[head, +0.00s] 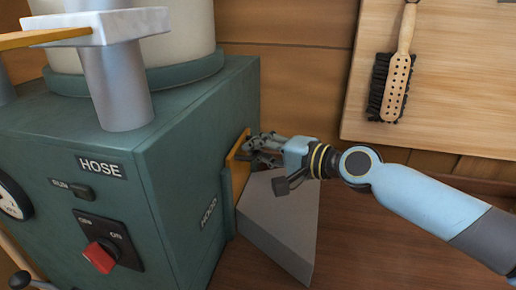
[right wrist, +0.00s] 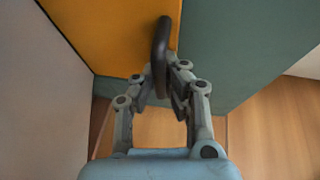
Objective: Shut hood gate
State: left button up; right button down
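The hood gate is an orange plate (head: 238,151) on the right side of the green machine, standing above a green guide beside the HOOD label (head: 209,214). In the right wrist view the orange plate (right wrist: 110,35) fills the upper left and carries a dark upright handle (right wrist: 162,45). My right gripper (head: 262,150) is at the plate. In the wrist view its fingertips (right wrist: 164,85) close in on both sides of the handle's lower part and look shut on it. The exact finger contact is partly hidden. My left gripper is not in view.
A grey wedge-shaped hood (head: 282,225) juts from the machine just below my right gripper. The machine front (head: 75,140) has a red switch (head: 99,257) and a HOSE label. A brush (head: 394,75) hangs on the wooden board to the right.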

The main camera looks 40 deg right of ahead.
aim_at(245, 175)
notch_tip(245, 175, down, 8)
jog(key=b, duration=0.8)
jog(key=shift+f, duration=0.15)
jog(key=shift+s, duration=0.15)
jog(key=c, duration=1.4)
grip_release()
